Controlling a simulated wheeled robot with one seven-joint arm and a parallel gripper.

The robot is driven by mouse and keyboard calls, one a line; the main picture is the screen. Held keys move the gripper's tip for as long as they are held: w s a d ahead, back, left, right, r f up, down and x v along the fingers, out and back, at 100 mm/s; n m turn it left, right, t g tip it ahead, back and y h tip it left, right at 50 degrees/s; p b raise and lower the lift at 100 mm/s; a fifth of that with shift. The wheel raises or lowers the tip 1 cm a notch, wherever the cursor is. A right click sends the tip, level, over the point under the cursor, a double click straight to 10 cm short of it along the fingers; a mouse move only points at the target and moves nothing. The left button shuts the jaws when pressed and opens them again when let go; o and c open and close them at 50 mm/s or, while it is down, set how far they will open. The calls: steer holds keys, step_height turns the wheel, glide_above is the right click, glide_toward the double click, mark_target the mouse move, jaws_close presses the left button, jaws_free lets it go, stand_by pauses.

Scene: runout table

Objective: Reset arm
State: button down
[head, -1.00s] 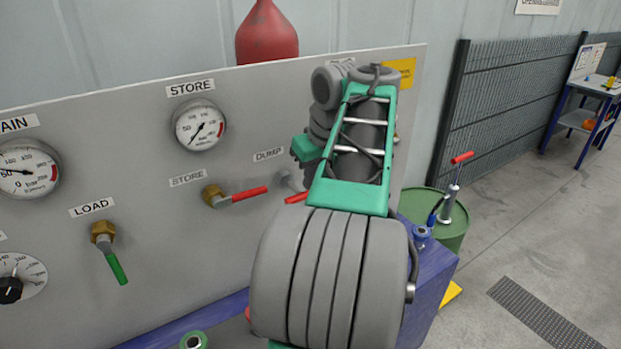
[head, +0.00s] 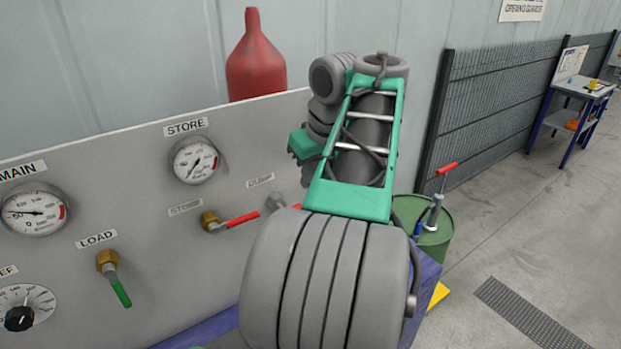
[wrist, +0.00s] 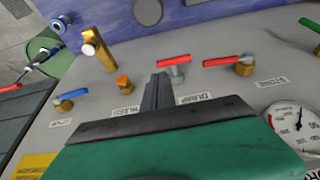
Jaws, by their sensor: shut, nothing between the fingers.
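My gripper (wrist: 157,92) shows in the wrist view as two dark fingers closed together, with nothing between them. It hangs over the grey panel near the DUMP label. The red DUMP handle (wrist: 174,61) is just beyond and right of the fingertips; I see no clear contact. The red STORE handle (wrist: 228,60) is farther right. In the head view my grey and green arm covers the right part of the panel (head: 90,215), and the fingertips cannot be made out there. The STORE handle (head: 243,220) shows left of the arm.
The panel bears a STORE gauge (head: 195,160), a MAIN gauge (head: 35,210) and a green LOAD handle (head: 121,293). A red bottle (head: 255,60) stands behind it. A green drum (head: 425,228) is right of my arm. A blue handle (wrist: 70,95) shows in the wrist view. Open floor lies right.

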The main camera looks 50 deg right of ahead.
step_height(320, 180, down, 11)
steer(key=s+d+m, duration=0.2)
steer(key=d+m, duration=0.1)
steer(key=m, duration=0.2)
steer(key=s+a+f+g+b, duration=0.1)
steer(key=a+f, duration=0.6)
steer(key=a, duration=0.3)
steer(key=w+a+n+t+b, duration=0.1)
steer(key=a+n, duration=0.3)
steer(key=a, duration=0.9)
steer(key=w+a+f+n+y+b, duration=0.1)
steer(key=w+a+n+b, duration=0.1)
steer(key=a, duration=1.1)
steer(key=shift+w+f+n+t, duration=0.15)
steer(key=shift+w+n+t, duration=0.25)
steer(key=shift+w+n, duration=0.55)
steer(key=shift+s, duration=0.15)
